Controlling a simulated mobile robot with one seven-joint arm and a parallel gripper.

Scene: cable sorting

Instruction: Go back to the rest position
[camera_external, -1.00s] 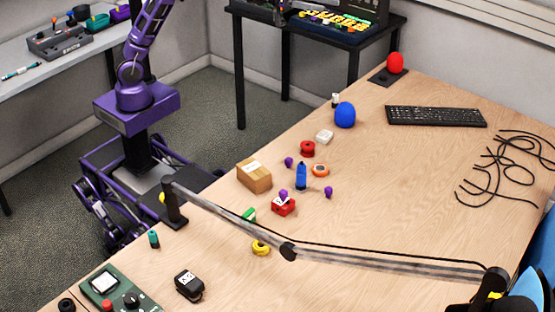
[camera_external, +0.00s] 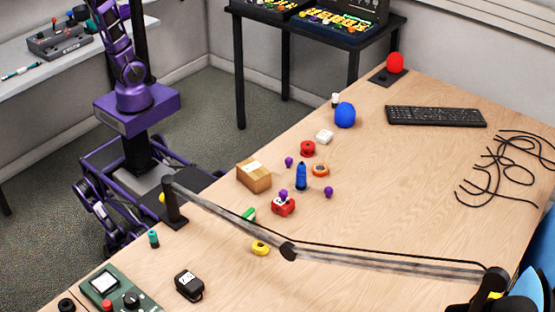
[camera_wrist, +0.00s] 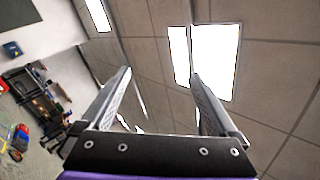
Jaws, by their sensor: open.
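My gripper (camera_wrist: 160,90) shows in the wrist view with its two grey fingers apart and nothing between them. It points up toward the ceiling panels and lights. In the external view my purple arm rises from the base at the upper left and leaves the top of the picture, so my gripper is out of sight there.
The wooden table (camera_external: 400,185) holds a cardboard box (camera_external: 254,176), a blue ball (camera_external: 345,115), a keyboard (camera_external: 436,116) and black cables (camera_external: 505,170). A black side table (camera_external: 300,30) stands behind.

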